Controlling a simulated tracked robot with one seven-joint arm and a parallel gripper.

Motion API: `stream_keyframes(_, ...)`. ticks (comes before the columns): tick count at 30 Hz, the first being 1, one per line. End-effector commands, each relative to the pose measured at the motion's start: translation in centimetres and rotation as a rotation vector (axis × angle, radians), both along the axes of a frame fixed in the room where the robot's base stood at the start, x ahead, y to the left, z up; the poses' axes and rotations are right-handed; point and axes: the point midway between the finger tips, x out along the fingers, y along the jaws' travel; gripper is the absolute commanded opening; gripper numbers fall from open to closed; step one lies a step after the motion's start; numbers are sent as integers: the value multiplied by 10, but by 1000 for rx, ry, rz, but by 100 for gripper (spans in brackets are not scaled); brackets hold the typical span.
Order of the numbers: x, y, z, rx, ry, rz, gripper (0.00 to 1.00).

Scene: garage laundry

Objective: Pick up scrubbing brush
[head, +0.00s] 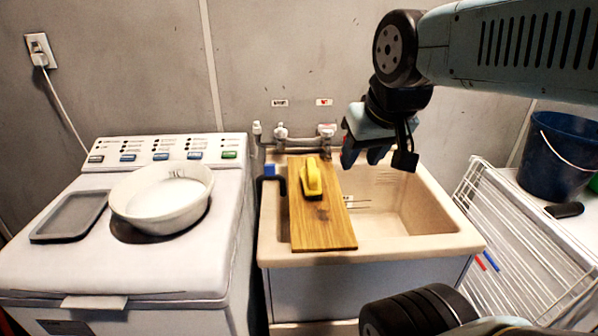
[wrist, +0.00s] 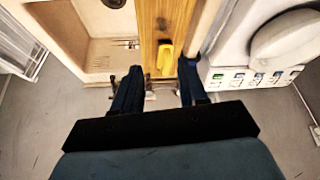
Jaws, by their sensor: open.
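A yellow scrubbing brush (head: 312,178) lies on a wooden board (head: 320,230) that is laid across the left part of the sink (head: 440,243). In the wrist view the brush (wrist: 165,58) shows beyond my gripper, between its two fingers in the picture. My gripper (head: 363,158) is open and empty, above the back of the sink, to the right of the brush in the head view. Its two fingers (wrist: 158,92) are spread apart in the wrist view and do not touch the brush. The brush's underside is hidden.
Taps (head: 282,137) stand on the wall behind the sink. A washing machine (head: 150,270) on the left bears a white bowl (head: 162,200) and a grey tray (head: 68,217). A white rack (head: 525,235) and a blue bucket (head: 558,155) are on the right. The sink basin's right part is uncovered.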

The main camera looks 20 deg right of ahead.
Motion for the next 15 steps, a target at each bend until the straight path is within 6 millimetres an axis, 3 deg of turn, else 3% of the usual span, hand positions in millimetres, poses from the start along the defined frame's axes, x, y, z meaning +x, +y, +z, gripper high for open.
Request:
stream_keyframes(7,0,0,0,0,0,0,43)
stream_keyframes(11,3,0,2,2,4,-1,55)
stream_keyframes(15,18,-1,6,8,34,-11,55)
